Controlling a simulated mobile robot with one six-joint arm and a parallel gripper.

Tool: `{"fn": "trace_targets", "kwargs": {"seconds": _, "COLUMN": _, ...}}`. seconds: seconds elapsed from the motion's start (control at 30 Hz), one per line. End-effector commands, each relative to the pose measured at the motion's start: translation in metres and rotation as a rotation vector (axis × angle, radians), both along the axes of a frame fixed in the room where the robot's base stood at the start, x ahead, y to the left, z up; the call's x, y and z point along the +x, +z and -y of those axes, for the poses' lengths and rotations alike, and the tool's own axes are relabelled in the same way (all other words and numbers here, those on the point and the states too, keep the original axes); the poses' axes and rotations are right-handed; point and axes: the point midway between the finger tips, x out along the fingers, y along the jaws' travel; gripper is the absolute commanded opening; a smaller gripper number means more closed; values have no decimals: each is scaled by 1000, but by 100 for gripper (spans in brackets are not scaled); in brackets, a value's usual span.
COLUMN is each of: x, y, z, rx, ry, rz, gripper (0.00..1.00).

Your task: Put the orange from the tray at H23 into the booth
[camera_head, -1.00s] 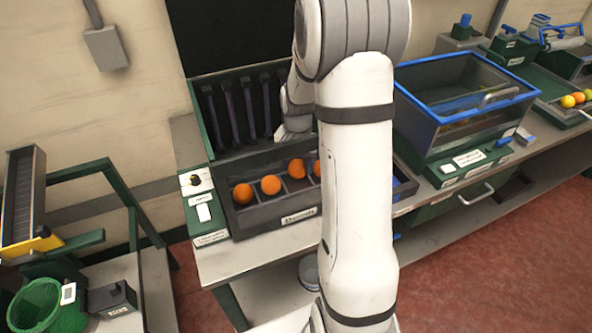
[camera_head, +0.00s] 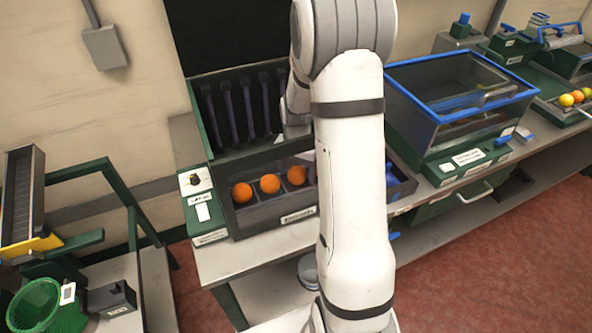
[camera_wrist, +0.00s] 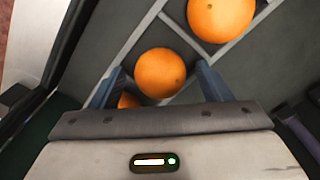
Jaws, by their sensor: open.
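Several oranges sit in a row in a dark divided tray (camera_head: 262,222) in the head view; three show, the left orange (camera_head: 242,193), the middle orange (camera_head: 270,184) and the right orange (camera_head: 296,175). My gripper is hidden behind my arm there. In the wrist view my open gripper (camera_wrist: 160,86) has its fingers on either side of an orange (camera_wrist: 161,72). I cannot tell whether they touch it. Another orange (camera_wrist: 220,16) lies beyond, and one (camera_wrist: 128,100) is partly hidden by the left finger. I cannot read H23 or identify the booth for sure.
A dark box with upright strips (camera_head: 235,115) stands behind the tray. A blue-rimmed clear box (camera_head: 460,90) stands to the right on the bench. A green basket (camera_head: 35,305) is at lower left. Fruit (camera_head: 567,100) lies in a tray at far right.

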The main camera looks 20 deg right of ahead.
Motion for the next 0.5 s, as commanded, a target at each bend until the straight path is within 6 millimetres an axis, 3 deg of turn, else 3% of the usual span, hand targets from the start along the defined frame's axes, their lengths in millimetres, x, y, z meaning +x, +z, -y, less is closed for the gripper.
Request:
{"fn": "trace_targets", "kwargs": {"seconds": 0.23, "x": 1, "y": 11, "z": 0, "rx": 0, "ry": 1, "rz": 3, "gripper": 71}}
{"fn": "trace_targets", "kwargs": {"seconds": 0.5, "x": 1, "y": 67, "z": 0, "rx": -1, "ry": 1, "rz": 7, "gripper": 71}}
